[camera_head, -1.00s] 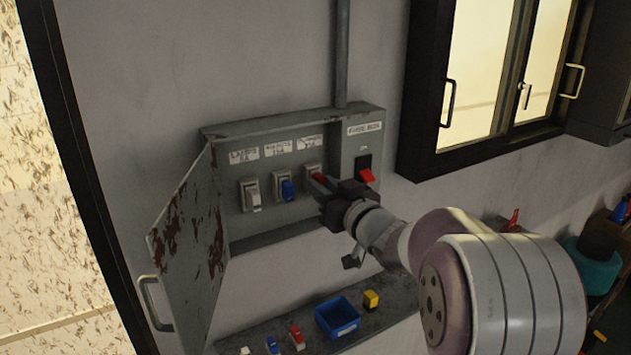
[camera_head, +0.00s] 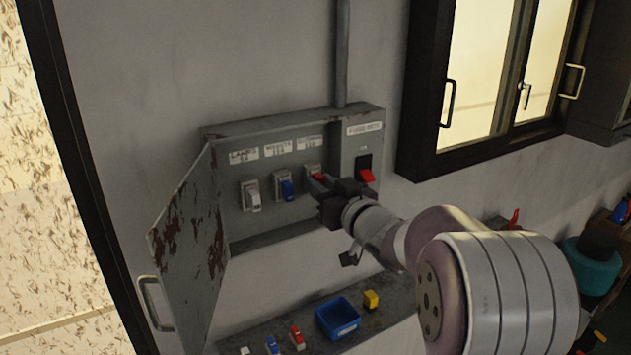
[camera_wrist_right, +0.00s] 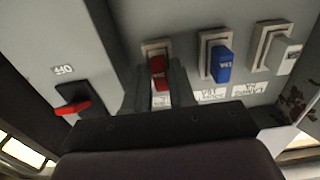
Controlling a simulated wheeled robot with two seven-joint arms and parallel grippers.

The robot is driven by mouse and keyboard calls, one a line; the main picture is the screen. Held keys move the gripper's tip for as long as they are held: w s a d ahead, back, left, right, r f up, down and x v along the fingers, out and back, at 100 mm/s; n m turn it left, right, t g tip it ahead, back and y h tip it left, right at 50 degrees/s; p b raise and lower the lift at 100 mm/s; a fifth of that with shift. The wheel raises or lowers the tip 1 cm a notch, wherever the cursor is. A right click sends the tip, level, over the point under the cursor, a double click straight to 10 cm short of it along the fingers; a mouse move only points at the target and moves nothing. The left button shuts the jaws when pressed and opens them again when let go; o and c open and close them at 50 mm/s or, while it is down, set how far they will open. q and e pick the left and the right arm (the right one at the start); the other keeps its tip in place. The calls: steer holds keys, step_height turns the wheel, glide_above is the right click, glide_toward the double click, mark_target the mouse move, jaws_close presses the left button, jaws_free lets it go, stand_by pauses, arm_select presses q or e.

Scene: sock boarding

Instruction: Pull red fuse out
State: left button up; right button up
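The red fuse (camera_head: 318,177) is in the third holder from the left inside the open grey fuse box (camera_head: 262,240). The wrist view shows the red fuse (camera_wrist_right: 158,70) seated against its pale holder. My right gripper (camera_head: 314,184) reaches in from the right at the fuse. In the wrist view the fingers of my right gripper (camera_wrist_right: 160,88) lie one on each side of the fuse. Whether they press on it cannot be told. The near finger partly covers the fuse in the head view. My left gripper is not in view.
A blue fuse (camera_head: 287,190) and a white fuse (camera_head: 253,200) sit to the left. A red-handled switch (camera_head: 367,176) is close on the right. The rusty door (camera_head: 190,240) stands open. Below is a shelf with a blue bin (camera_head: 337,319).

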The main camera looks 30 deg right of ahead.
jaws_close()
steer(key=shift+s, duration=0.1)
steer(key=s, duration=0.4)
steer(key=shift+s+d, duration=0.15)
stand_by(0.4)
